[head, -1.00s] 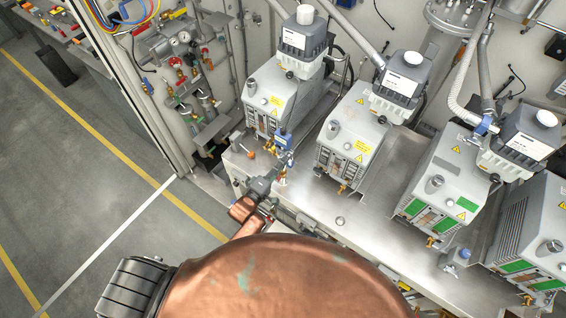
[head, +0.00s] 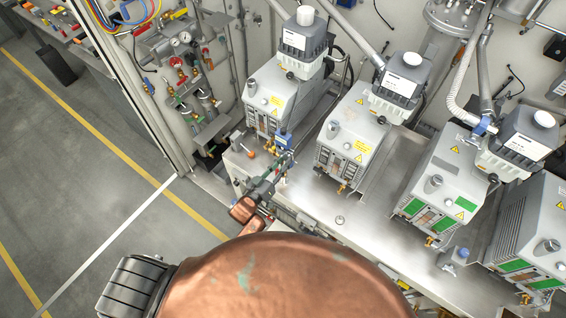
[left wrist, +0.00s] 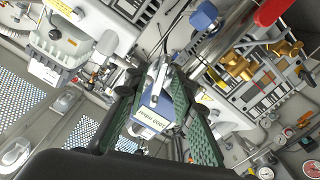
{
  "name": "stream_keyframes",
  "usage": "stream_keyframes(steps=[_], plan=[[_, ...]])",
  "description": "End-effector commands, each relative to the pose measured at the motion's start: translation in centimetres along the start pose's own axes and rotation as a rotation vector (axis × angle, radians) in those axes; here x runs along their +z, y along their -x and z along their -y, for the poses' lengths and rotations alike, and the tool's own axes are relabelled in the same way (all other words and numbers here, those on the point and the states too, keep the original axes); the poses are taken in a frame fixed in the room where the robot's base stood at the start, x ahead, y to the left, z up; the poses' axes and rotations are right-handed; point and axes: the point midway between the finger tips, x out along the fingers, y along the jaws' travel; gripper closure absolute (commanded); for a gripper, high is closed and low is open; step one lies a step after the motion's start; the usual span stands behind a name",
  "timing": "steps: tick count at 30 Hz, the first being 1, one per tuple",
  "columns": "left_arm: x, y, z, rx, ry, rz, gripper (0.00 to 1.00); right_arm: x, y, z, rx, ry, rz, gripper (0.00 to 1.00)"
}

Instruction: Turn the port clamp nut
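My left gripper (head: 283,163) reaches toward the small blue-and-grey gauge (head: 283,141) at the front of the leftmost pump. In the left wrist view the two green-padded fingers of the gripper (left wrist: 158,110) stand apart. The gauge, with a "1000 mbar" label (left wrist: 151,121), shows between or beyond them; I cannot tell whether they touch it. The port clamp nut is too small or hidden to make out with certainty among the metal fittings there. My right gripper is in neither view.
The leftmost pump (head: 277,99) and several like it stand in a row on a metal bench (head: 318,205). Brass fittings (left wrist: 238,65), a blue knob (left wrist: 204,15) and a red handle (left wrist: 271,11) crowd close to the gripper. Open floor (head: 90,190) lies left.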

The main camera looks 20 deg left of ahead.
Motion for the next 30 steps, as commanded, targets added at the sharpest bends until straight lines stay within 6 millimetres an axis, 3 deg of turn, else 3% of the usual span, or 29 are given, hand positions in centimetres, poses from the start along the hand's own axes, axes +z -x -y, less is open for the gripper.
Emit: stream_keyframes(steps=[11,30], plan=[[-0.1,0.1,0.0,0.001,0.001,-0.002,0.74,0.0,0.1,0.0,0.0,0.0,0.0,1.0],[-0.2,2.0,-0.1,0.001,0.002,-0.003,0.74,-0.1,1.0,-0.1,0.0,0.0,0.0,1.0]])
